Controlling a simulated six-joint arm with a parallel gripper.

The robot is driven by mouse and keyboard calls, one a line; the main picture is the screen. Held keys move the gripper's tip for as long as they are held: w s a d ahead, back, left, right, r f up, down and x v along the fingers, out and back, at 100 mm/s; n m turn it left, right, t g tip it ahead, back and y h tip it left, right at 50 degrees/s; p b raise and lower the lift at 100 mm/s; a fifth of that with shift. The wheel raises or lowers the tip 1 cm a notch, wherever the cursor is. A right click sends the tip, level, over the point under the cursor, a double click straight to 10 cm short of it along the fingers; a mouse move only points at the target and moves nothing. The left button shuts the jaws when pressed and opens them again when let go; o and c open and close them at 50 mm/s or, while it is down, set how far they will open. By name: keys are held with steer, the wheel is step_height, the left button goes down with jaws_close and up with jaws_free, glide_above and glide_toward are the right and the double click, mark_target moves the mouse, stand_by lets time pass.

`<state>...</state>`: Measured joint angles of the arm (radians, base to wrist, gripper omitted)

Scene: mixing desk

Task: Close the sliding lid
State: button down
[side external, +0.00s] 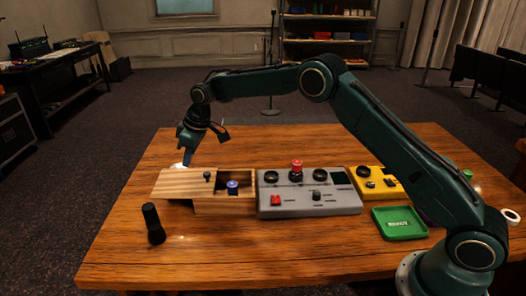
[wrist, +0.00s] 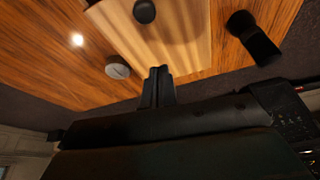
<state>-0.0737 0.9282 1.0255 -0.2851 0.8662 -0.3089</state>
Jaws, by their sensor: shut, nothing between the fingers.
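The pale wooden sliding lid (side external: 178,183) sits on a wooden box (side external: 222,207) on the table, shifted left so that it overhangs the box. A dark knob (side external: 208,176) stands on the lid; it also shows at the top of the wrist view (wrist: 144,11). The box's right part is uncovered, with a blue-topped round object (side external: 233,185) inside. My gripper (side external: 184,162) is shut and empty, pointing down at the lid's far left end. In the wrist view, its fingertips (wrist: 160,70) appear at the lid's end edge; I cannot tell whether they touch.
A black microphone-like object (side external: 153,223) stands in front of the lid. A round whitish object (wrist: 117,68) lies beside the lid near my fingers. A grey control box (side external: 308,198) stands right of the wooden box, with a yellow box (side external: 378,182) and green tray (side external: 400,223) beyond.

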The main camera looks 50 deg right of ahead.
mark_target(196, 180)
steer(key=shift+x, duration=1.15)
steer(key=shift+d+f, duration=0.1)
steer(key=shift+d, duration=0.05)
steer(key=shift+s+d+f, duration=0.15)
steer(key=shift+s+d, duration=0.35)
steer(key=shift+s, duration=0.3)
steer(key=shift+s+d+f, duration=0.15)
steer(key=shift+s+d, duration=0.4)
steer(key=shift+s, duration=0.2)
steer(key=s+d, duration=0.9)
